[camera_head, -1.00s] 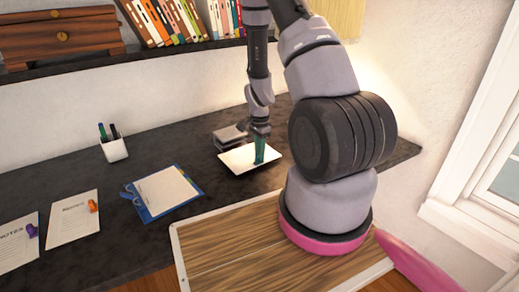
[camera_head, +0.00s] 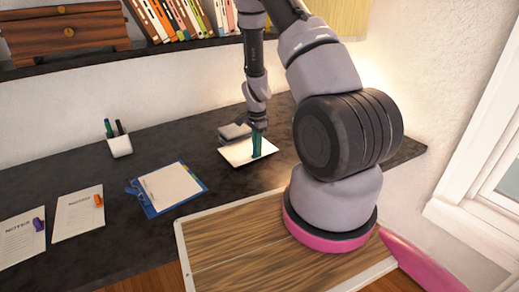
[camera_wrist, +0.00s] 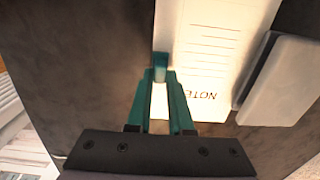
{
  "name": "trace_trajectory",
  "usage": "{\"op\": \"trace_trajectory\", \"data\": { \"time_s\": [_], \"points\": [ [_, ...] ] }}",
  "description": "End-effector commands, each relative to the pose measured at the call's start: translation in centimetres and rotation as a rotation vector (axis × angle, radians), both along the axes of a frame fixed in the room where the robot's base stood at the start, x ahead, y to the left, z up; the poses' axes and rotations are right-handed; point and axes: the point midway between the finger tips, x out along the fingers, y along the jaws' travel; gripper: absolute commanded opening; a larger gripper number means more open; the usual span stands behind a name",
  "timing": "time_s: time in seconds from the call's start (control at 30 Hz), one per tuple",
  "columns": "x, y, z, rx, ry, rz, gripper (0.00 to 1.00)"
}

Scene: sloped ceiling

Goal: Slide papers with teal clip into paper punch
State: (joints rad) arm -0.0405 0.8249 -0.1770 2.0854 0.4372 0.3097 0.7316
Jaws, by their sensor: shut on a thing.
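The white papers (camera_head: 238,154) lie on the dark desk in the head view. In the wrist view they show as a ruled sheet headed NOTES (camera_wrist: 215,50). The teal clip (camera_wrist: 160,66) is at the sheet's edge, between my fingertips. My gripper (camera_head: 257,146) points down with its teal fingers shut on the clip; the fingers also show in the wrist view (camera_wrist: 161,80). The grey paper punch (camera_head: 235,131) stands just behind the papers, and at the right in the wrist view (camera_wrist: 282,80). Its edge meets the sheet's edge; I cannot tell whether paper is inside the slot.
A blue clipboard (camera_head: 169,188), two note sheets with orange (camera_head: 78,213) and purple (camera_head: 20,238) clips, and a pen cup (camera_head: 119,145) stand to the left. A shelf with books (camera_head: 180,17) hangs above. Bare desk lies between clipboard and papers.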

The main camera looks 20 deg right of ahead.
Motion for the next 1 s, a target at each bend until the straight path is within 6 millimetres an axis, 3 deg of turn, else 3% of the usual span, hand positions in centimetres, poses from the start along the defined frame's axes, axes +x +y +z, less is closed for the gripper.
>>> {"op": "trace_trajectory", "data": {
  "time_s": [1.0],
  "points": [
    [5.8,1.1,-0.1,0.0,-0.001,-0.001,0.0]
  ]
}}
